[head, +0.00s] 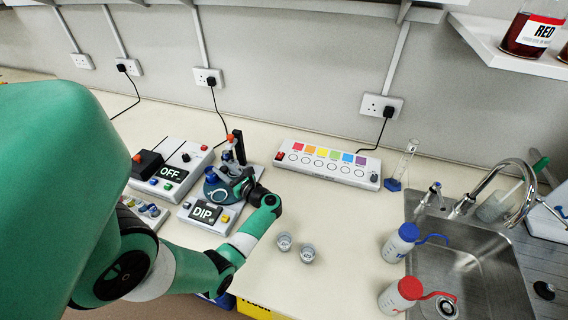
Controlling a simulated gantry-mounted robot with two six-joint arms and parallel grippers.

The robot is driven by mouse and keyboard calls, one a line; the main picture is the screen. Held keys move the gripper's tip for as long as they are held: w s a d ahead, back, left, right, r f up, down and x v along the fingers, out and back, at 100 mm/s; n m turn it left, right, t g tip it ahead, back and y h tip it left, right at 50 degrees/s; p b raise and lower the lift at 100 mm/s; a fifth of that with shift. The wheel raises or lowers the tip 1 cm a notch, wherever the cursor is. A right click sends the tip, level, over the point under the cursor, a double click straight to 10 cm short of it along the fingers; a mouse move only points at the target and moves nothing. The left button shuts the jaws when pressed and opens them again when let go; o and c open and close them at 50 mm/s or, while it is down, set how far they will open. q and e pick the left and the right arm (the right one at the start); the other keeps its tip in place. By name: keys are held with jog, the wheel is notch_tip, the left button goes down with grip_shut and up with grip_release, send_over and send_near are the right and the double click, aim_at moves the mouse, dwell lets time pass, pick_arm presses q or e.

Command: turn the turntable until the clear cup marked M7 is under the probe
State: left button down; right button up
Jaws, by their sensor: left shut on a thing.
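The turntable (213,191) is a dark teal round piece on the white device with the "DIP" display (205,212). The dark probe stand (236,148) with a red top rises behind it. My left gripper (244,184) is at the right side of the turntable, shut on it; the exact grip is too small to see. Two small clear cups stand upright on the bench to the right, one nearer the device (284,241) and one beside it (307,253). Their marks are unreadable. I cannot make out the M7 cup or what sits under the probe. My right gripper is not in view.
A white device with an "OFF" display (170,171) stands left of the turntable. A colour-button panel (328,166) lies at the back. A blue-capped bottle (400,243), a red-capped bottle (400,296) and a sink (470,270) are at right. The middle bench is mostly clear.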

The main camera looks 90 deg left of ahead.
pick_arm(q)
jog(key=c, duration=0.5)
grip_release()
jog(key=shift+c, duration=0.2)
jog(key=b+v, duration=0.1)
jog(key=v, duration=1)
jog(key=shift+w+d, duration=0.2)
jog(key=shift+w, duration=0.1)
